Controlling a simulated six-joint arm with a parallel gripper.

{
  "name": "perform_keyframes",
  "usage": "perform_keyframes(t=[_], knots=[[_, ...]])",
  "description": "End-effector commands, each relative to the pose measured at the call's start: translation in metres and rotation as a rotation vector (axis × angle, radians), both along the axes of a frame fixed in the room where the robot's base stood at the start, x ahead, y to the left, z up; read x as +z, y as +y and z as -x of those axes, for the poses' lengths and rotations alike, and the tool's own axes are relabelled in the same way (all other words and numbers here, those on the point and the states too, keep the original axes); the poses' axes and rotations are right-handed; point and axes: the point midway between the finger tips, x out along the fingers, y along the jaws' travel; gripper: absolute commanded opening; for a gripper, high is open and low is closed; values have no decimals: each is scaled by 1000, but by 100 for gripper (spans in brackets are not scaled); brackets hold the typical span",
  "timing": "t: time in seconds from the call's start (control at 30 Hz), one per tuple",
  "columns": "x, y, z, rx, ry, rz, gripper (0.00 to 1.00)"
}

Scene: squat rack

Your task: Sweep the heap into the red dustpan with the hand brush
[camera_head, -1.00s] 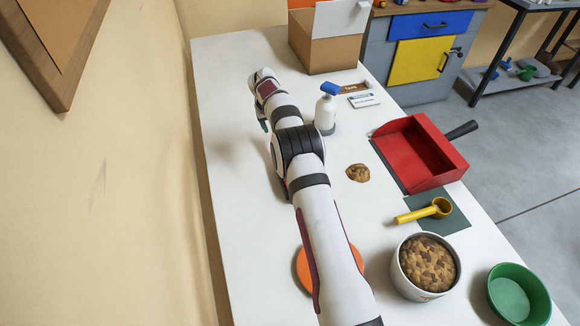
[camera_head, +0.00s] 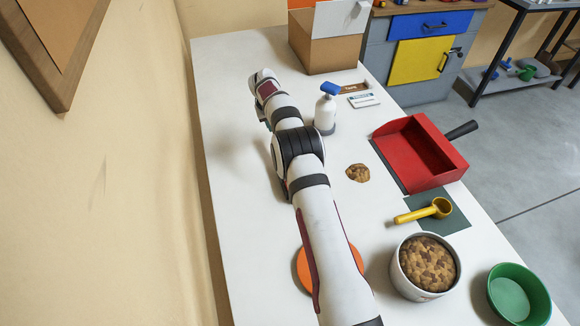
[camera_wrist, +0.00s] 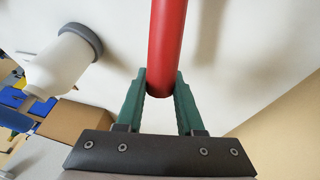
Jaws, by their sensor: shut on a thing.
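My gripper (camera_wrist: 160,88) has green fingers shut on a red round handle (camera_wrist: 168,40) in the wrist view. This looks like the hand brush's handle; its bristle end is out of that view. In the head view my arm hides the brush and most of the gripper. The small brown heap (camera_head: 358,172) lies on the white table, right of my arm. The red dustpan (camera_head: 408,158) lies to the right of the heap, its dark handle (camera_head: 461,130) pointing away over the table's right edge. Heap and dustpan are apart.
A spray bottle (camera_head: 325,114) stands close right of my arm. A yellow scoop (camera_head: 425,211), a bowl of brown pieces (camera_head: 400,278) and a green bowl (camera_head: 497,295) are at front right. A cardboard box (camera_head: 330,55) stands at the back.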

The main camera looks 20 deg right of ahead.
Motion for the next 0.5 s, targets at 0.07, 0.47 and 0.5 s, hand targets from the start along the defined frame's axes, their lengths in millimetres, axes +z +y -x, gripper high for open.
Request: perform_keyframes(t=[0.07,0.47,0.5], knots=[[1,0,0,0,-1,0,0],[13,0,0,-1,-1,0,0],[14,0,0,-1,-1,0,0]])
